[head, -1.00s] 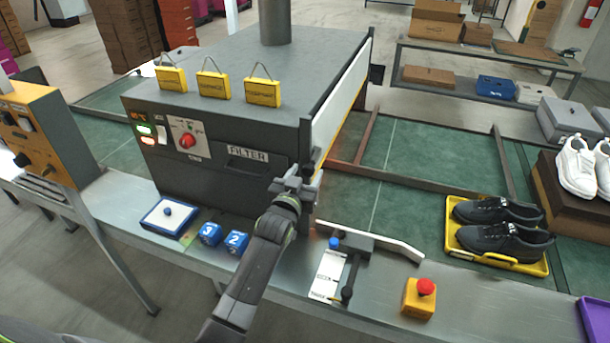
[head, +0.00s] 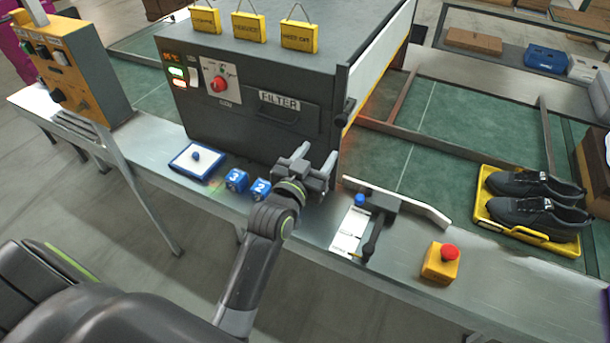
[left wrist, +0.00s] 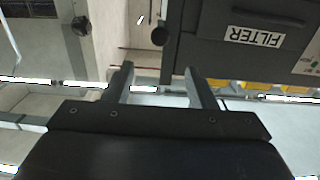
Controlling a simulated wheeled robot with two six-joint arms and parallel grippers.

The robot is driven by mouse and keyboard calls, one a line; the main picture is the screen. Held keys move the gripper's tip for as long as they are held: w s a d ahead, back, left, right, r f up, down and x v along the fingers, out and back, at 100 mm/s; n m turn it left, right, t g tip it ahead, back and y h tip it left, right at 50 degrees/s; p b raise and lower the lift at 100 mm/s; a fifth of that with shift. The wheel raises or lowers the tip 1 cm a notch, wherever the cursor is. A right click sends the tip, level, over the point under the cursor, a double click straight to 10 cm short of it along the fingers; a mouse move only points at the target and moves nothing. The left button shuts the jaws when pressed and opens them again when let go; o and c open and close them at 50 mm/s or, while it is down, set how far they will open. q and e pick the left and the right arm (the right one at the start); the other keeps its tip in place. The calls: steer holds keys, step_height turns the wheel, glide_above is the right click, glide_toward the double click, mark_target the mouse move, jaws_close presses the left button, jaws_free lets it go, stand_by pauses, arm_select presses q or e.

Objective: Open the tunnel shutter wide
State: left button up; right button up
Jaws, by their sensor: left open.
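The dark grey tunnel (head: 245,125) stands on the line, with a FILTER drawer on its front. A pale panel, seemingly the shutter (head: 385,55), covers much of its right end; an orange glow shows beside its lower edge. A round black knob (head: 347,108) sits at the panel's near edge, and shows in the left wrist view (left wrist: 158,36). My left gripper (head: 317,163) is open and empty, in front of the tunnel's near right corner and below the knob. In the left wrist view the knob lies beyond the fingertips (left wrist: 158,75), apart from them.
Blue blocks (head: 237,180) and a blue-rimmed tray (head: 183,163) lie left of my gripper. A black lever (head: 375,235), a white guide rail (head: 410,205) and a red-topped button box (head: 441,262) stand right. Black shoes (head: 535,200) sit in a yellow tray (head: 483,215).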

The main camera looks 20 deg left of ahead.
arm_select(q)
steer(key=shift+s+b, duration=0.65)
steer(key=shift+s, duration=2.1)
step_height(320, 180, down, 21)
steer(key=g, duration=0.5)
steer(key=s+a+f+g, duration=0.15)
steer(key=s+f, duration=0.25)
steer(key=f, duration=0.4)
steer(key=s+a+f+g, duration=0.15)
steer(key=s+f, duration=0.25)
steer(key=f, duration=0.4)
steer(key=s+a+f+g+y, duration=0.1)
steer(key=s+a+f+g, duration=0.25)
steer(key=s+f, duration=0.95)
steer(key=s+a+f+g, duration=0.1)
steer(key=s+f, duration=0.3)
steer(key=s, duration=0.6)
steer(key=s+a+f+n+g, duration=0.1)
steer(key=s+f+g, duration=0.3)
steer(key=s, duration=0.7)
steer(key=shift+a+y, duration=0.3)
steer(key=shift+a, duration=0.3)
